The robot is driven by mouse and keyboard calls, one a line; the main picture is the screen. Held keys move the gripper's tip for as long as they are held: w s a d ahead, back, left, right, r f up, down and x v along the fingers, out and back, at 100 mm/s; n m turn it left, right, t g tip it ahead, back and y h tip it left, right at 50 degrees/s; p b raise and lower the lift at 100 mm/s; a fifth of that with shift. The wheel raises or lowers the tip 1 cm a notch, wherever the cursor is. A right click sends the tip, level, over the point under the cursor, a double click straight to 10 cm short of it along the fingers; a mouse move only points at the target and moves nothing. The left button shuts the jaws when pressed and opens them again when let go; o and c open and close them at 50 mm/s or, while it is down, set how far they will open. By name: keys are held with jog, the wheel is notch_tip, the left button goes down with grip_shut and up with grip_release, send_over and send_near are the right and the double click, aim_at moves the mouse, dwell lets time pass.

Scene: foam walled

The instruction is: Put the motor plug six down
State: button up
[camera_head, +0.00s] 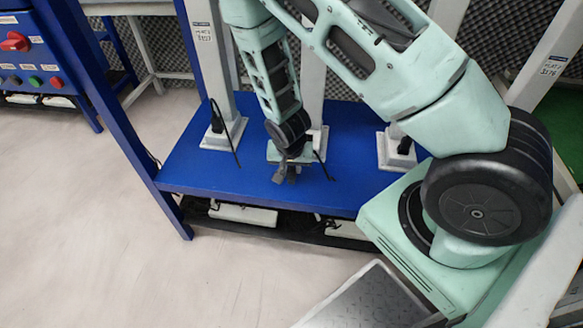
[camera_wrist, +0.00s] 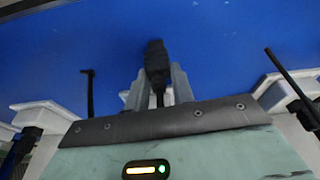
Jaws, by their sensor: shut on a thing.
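My gripper (camera_head: 286,174) points down over the blue shelf, in front of the middle white post. In the wrist view its two grey fingers (camera_wrist: 158,88) are closed around a black plug (camera_wrist: 156,58). The plug's tip sticks out beyond the fingers toward the blue surface, and a dark cable runs back between them. The plug can hardly be told from the fingers in the head view. I cannot tell whether its tip touches the shelf.
The blue shelf (camera_head: 231,172) has bare room left and front of my gripper. White posts stand on it, including a left one (camera_head: 208,60) with a black plug (camera_head: 216,118) and hanging cable, and a right one with a base (camera_head: 397,152). A blue upright (camera_head: 105,105) bounds the left.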

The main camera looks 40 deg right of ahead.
jog(key=o, duration=1)
jog(key=p+v, duration=0.4)
jog(key=v, duration=0.8)
jog(key=s+a+r+n+g+y, duration=0.1)
jog(key=s+a+r+n, duration=0.2)
jog(key=a+r, duration=0.25)
jog(key=s+a+r+n+y, duration=0.2)
jog(key=s+a+r+n, duration=0.15)
jog(key=a, duration=0.35)
jog(key=s+a+r+n+g, duration=0.1)
jog(key=s+a+r+n, duration=0.3)
jog(key=s+r+n, duration=0.5)
notch_tip(320, 180, up, 3)
jog(key=s, duration=0.2)
jog(key=shift+s, duration=0.35)
